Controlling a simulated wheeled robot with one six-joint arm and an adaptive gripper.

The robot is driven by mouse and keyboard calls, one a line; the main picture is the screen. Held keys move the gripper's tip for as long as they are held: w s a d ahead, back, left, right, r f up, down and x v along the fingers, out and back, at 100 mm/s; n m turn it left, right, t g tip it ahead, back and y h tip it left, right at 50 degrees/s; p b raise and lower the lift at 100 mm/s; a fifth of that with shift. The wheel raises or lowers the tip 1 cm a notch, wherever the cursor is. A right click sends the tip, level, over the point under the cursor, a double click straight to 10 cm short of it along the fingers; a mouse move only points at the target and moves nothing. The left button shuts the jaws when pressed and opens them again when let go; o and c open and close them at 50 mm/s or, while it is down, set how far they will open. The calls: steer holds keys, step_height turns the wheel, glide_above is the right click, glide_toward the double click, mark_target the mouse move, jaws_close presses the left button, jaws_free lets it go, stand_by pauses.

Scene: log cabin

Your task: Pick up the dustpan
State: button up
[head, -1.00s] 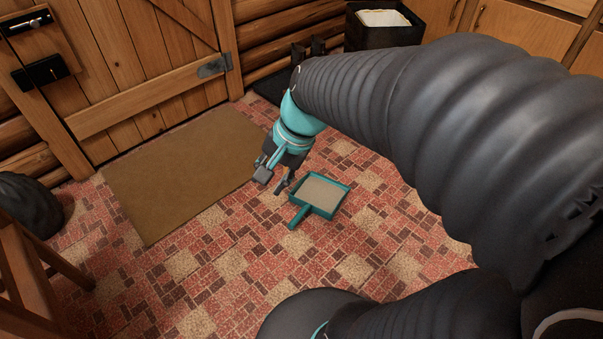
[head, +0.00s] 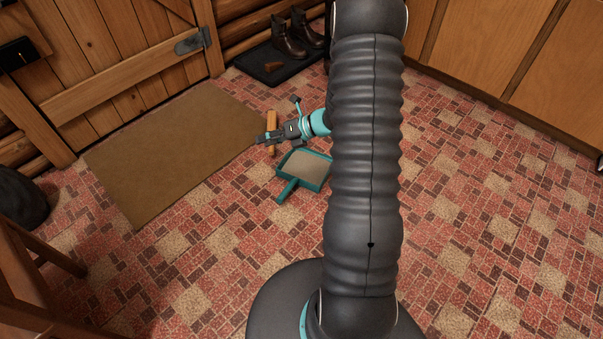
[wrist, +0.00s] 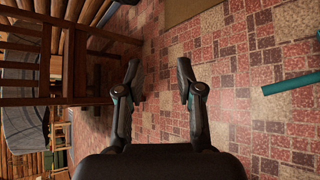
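The teal dustpan (head: 305,168), with a beige inside, lies on the tiled floor in the head view, its handle (head: 287,190) towards the lower left. In the wrist view only a teal bar, likely the handle (wrist: 291,83), shows at the right edge, outside the fingers. My gripper (head: 264,138) is just above and left of the dustpan in the head view, pointing left and apart from it. In the wrist view my gripper (wrist: 158,72) is open, with nothing between its fingers.
A light wooden piece (head: 271,123) shows beside my gripper, partly hidden. A brown doormat (head: 165,150) lies left. Boots (head: 288,40) stand on a dark tray (head: 268,72) at the back. A wooden chair (wrist: 60,75) is left; cabinets (head: 490,50) are at upper right. Floor at right is clear.

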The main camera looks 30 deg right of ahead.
steer(key=w+d+f+m+t+h, duration=0.1)
steer(key=d+f+m+t, duration=0.1)
steer(key=d+f+m, duration=0.35)
steer(key=d+f+m+t+h, duration=0.1)
steer(key=d+f+m+t, duration=0.15)
steer(key=f+m, duration=0.5)
steer(key=m+t+h, duration=0.1)
steer(key=m+h, duration=0.5)
steer(key=m, duration=0.5)
glide_toward(299, 181)
steer(key=x, duration=0.4)
steer(key=shift+w+a, duration=0.15)
steer(key=shift+w, duration=0.25)
steer(key=shift+x, duration=2.7)
steer(key=shift+s+f, duration=0.15)
steer(key=shift+c, duration=0.2)
jaws_close()
